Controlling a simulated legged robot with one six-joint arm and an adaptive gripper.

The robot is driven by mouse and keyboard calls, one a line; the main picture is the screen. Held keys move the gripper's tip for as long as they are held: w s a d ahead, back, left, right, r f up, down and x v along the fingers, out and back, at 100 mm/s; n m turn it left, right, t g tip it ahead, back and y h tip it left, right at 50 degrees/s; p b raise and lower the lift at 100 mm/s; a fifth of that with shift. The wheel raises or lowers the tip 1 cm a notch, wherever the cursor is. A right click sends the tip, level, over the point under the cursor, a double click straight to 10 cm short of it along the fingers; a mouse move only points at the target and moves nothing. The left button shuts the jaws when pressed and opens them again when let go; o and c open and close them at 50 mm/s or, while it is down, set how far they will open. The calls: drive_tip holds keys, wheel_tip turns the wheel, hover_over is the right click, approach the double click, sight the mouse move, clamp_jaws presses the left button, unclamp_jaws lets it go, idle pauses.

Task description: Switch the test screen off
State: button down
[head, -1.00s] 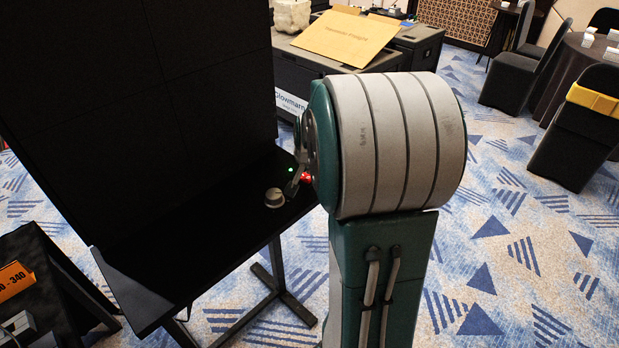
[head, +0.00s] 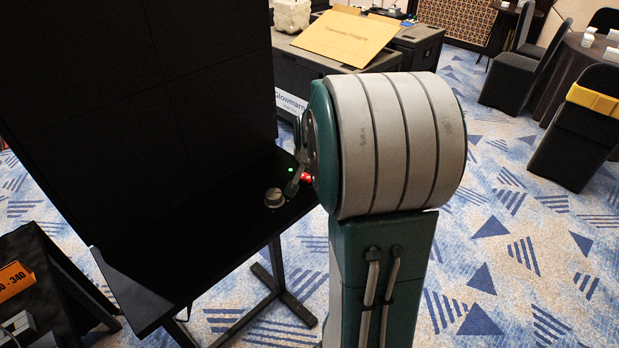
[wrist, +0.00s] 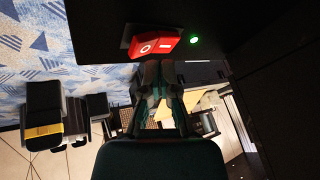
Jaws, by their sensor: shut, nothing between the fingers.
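The test screen (head: 85,100) is a tall black panel wall at the left in the head view, and its face is dark. A red rocker switch (wrist: 152,46) with a white O and a white bar sits on the black ledge in the wrist view. It also shows as a red spot in the head view (head: 306,177), partly hidden by my arm. A green light (wrist: 194,40) glows beside it. My gripper (wrist: 158,68) is shut and empty, its fingertips right at the switch. I cannot tell whether they touch it or which side is pressed.
A grey knob (head: 274,198) stands on the black ledge (head: 200,240) close to my gripper. A side table with an orange card (head: 14,281) is at the lower left. Dark cases with a cardboard sheet (head: 345,38) stand behind. Carpet at the right is clear up to the chairs.

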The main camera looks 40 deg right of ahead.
sight(302, 176)
drive_tip(key=shift+f, duration=0.1)
drive_tip(key=shift+s+f, duration=0.2)
drive_tip(key=shift+s+f, duration=0.1)
drive_tip(key=shift+f, duration=0.3)
idle(0.6)
drive_tip(key=shift+r, duration=0.1)
drive_tip(key=shift+w+r, duration=0.25)
drive_tip(key=shift+r, duration=0.45)
drive_tip(key=shift+w+a+r, duration=0.1)
drive_tip(key=shift+w+r, duration=0.15)
drive_tip(key=shift+r, duration=0.55)
drive_tip(key=shift+w+d+r, duration=0.1)
drive_tip(key=shift+w+r, duration=0.2)
drive_tip(key=shift+r, duration=0.45)
drive_tip(key=shift+w+a+r, duration=0.1)
drive_tip(key=shift+w+r, duration=0.15)
drive_tip(key=shift+r, duration=0.55)
